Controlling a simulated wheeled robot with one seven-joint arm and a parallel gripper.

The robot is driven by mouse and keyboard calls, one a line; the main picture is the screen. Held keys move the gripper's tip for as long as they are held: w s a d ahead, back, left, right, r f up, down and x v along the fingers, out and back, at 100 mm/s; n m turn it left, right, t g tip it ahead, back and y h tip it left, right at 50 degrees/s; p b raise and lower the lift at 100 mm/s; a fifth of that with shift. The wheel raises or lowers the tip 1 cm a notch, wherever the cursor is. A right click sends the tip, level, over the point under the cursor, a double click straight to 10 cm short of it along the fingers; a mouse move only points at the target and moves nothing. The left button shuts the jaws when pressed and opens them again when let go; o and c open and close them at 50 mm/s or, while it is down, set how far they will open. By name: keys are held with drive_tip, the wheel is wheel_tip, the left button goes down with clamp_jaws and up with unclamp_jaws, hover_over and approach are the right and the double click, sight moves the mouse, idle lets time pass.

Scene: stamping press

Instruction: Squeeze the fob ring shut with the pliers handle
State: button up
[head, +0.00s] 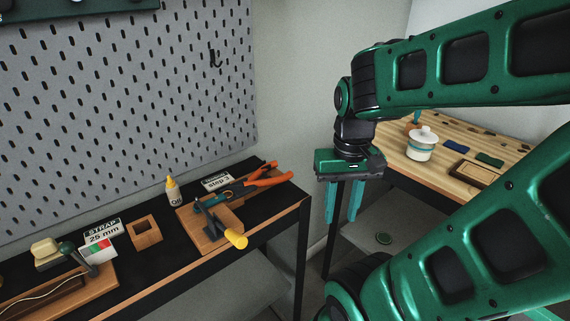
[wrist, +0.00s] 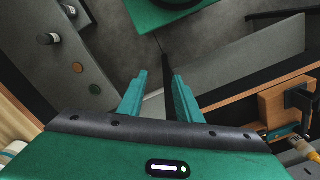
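Pliers with orange handles (head: 266,178) lie on a wooden fixture (head: 192,228) at the right end of the black bench. Their handles point right, toward the bench end, and look spread apart. A dark bracket and a lever with a yellow grip (head: 236,239) stand on the fixture; part of it shows in the wrist view (wrist: 285,103). I cannot make out the fob ring; a small teal piece lies near the pliers' jaws. My gripper (head: 342,217) points down, right of the bench end and apart from the pliers. Its teal fingers are apart with nothing between them (wrist: 160,76).
An oil bottle (head: 173,190) and a "step 3" card (head: 216,182) stand behind the fixture. A wooden box (head: 144,232) and a strap card (head: 102,234) are farther left. A pegboard (head: 120,100) rises behind. A light wooden table (head: 395,157) stands right, behind my arm.

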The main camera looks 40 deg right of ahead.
drive_tip(key=shift+a, duration=0.1)
drive_tip(key=w+d+r+n+t+y, duration=0.1)
drive_tip(key=w+d+r+n+y, duration=0.2)
drive_tip(key=w+n, duration=0.75)
drive_tip(key=w+d+r+n+y, duration=0.1)
drive_tip(key=w+d+r+n, duration=0.2)
drive_tip(key=w+r+n, duration=0.55)
drive_tip(key=a+f+n, duration=0.1)
drive_tip(key=f, duration=0.3)
drive_tip(key=a+f+n, duration=0.1)
drive_tip(key=f, duration=0.3)
drive_tip(key=w+a+f+n, duration=0.1)
drive_tip(key=f, duration=0.3)
drive_tip(key=shift+a, duration=0.4)
